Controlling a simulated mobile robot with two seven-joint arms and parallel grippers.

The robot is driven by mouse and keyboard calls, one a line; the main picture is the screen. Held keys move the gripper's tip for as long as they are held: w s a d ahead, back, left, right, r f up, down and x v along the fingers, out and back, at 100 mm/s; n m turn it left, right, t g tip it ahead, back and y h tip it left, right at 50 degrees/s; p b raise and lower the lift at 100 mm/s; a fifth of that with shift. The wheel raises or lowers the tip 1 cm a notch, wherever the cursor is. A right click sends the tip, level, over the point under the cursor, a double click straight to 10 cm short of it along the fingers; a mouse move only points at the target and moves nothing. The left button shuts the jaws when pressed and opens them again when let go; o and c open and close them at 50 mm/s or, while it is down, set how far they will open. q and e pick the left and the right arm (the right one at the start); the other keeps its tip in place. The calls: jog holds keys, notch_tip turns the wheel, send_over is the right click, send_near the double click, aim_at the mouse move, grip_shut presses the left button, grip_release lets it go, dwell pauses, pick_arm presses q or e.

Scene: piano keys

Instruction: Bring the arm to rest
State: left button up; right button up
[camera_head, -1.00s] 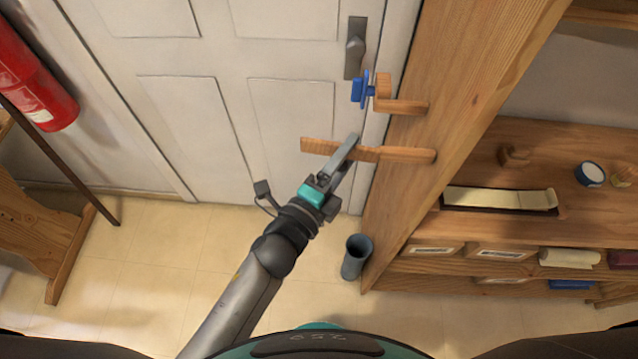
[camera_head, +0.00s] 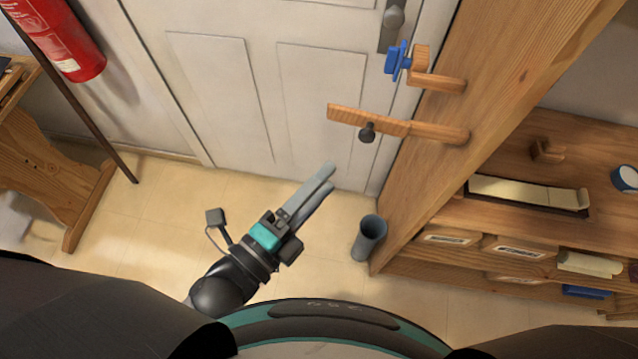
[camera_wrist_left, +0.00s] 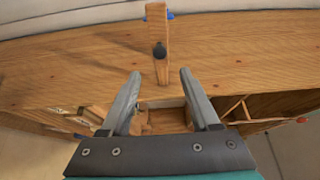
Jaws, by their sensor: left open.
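My left gripper (camera_head: 322,180) is open and empty, below and left of the wooden arm with a dark knob (camera_head: 367,133) in the head view. In the left wrist view my gripper's two fingers (camera_wrist_left: 160,85) are apart with nothing between them. The wooden arm (camera_head: 400,124) sticks out from the wooden post towards the door; in the left wrist view it (camera_wrist_left: 156,30) stands ahead of the fingertips, clear of them. My right gripper does not show.
A white door (camera_head: 220,90) is behind. A grey cylinder (camera_head: 370,238) stands on the floor beside the wooden shelf unit (camera_head: 440,215). A red extinguisher (camera_head: 65,40) hangs at the left. Floor between is free.

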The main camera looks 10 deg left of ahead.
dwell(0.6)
pick_arm(q)
jog(key=s+a+f+n+g+y+b, duration=0.1)
jog(key=a+f+n+g+y+b, duration=0.2)
jog(key=f, duration=0.9)
jog(key=s+a+f+n+g+y+b, duration=0.1)
jog(key=a+f+n+y+b, duration=0.3)
jog(key=f, duration=0.8)
jog(key=s+a+f+n+g+b, duration=0.1)
jog(key=s+a+f+n, duration=0.3)
jog(key=f, duration=0.8)
jog(key=s+a+f+n+g+y+b, duration=0.1)
jog(key=s+f+n+g+b, duration=0.1)
jog(key=s+f, duration=0.3)
jog(key=s+a+f+n+g+y+b, duration=0.1)
jog(key=s+f+n+g, duration=0.3)
jog(key=f, duration=0.5)
jog(key=s+a+f+n+g+y+b, duration=0.1)
jog(key=s+a+f+n+g+b, duration=0.2)
jog(key=s+f+n, duration=0.2)
jog(key=s+f, duration=0.3)
jog(key=shift+a+f, duration=0.1)
jog(key=shift+c, duration=0.3)
jog(key=shift+c, duration=0.7)
jog(key=shift+s+n, duration=0.1)
jog(key=shift+n, duration=0.2)
